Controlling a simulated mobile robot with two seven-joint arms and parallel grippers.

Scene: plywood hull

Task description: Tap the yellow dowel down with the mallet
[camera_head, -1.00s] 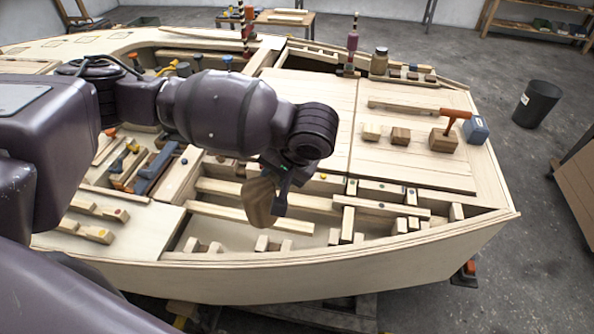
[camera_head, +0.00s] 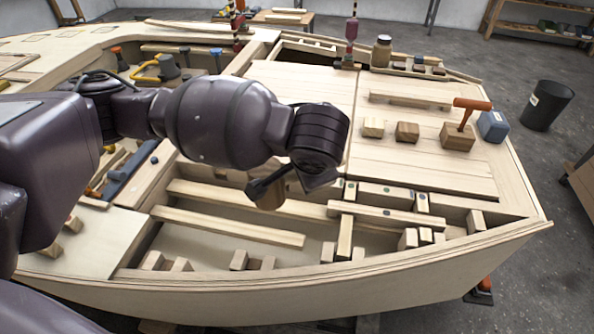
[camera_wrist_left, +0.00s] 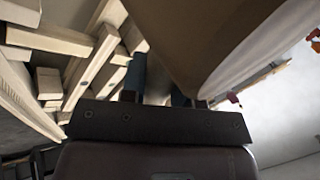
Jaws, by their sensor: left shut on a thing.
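My left gripper (camera_head: 282,180) is shut on a brown wooden thing, which looks like the mallet (camera_head: 268,195). It hangs over the open framed bay of the hull. In the left wrist view the mallet (camera_wrist_left: 190,35) is a large brown wooden mass just beyond the jaws, hiding much of the scene. I cannot pick out a yellow dowel; my arm and the mallet hide part of the framing. Small dark dots, perhaps dowel ends, show on the beams, one on a crossbeam (camera_head: 387,212). My right gripper is not in view.
Several pale blocks and rails (camera_head: 230,222) fill the bay. The deck (camera_head: 440,170) at right holds wooden blocks, one with an orange T-shaped piece (camera_head: 470,108), and a blue block (camera_head: 493,127). Jars (camera_head: 381,52) stand behind. The near hull edge (camera_head: 330,292) is bare.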

